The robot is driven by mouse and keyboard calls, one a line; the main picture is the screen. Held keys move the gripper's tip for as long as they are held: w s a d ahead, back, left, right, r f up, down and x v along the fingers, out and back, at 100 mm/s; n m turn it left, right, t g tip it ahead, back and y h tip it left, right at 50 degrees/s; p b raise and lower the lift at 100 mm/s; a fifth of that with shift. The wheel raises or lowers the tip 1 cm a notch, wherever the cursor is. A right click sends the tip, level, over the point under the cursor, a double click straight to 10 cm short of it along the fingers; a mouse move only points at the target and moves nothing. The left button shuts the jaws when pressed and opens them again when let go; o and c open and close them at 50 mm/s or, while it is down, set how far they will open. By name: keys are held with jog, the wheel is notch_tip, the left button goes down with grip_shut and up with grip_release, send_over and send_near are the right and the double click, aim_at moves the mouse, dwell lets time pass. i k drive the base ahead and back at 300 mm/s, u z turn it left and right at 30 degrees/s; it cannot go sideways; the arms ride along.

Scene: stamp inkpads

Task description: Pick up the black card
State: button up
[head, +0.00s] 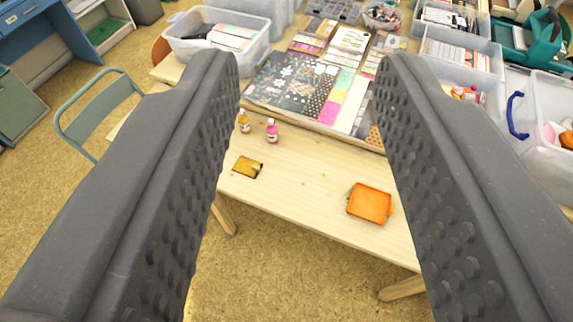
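My gripper (308,68) is open, its two dark grey studded fingers wide apart and nothing between them. It is above the near side of a light wooden table (310,180). A black sheet with a pale floral pattern (283,80) lies flat among patterned papers toward the back of the table, seen between the fingers. I cannot tell whether it is the black card; no plain black card stands out. A small yellow-brown inkpad with a dark edge (247,167) lies near the front left edge. An orange square inkpad (369,204) lies at the front right.
A yellow bottle (243,122) and a pink bottle (272,132) stand before the papers. A clear bin (205,42) is at the back left, and more bins (458,48) are at the right. A green-grey chair (88,112) stands left. Bare wood lies between the inkpads.

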aim_at(249, 167)
jog(key=z, duration=0.15)
jog(key=i, duration=1)
jog(key=u, duration=0.1)
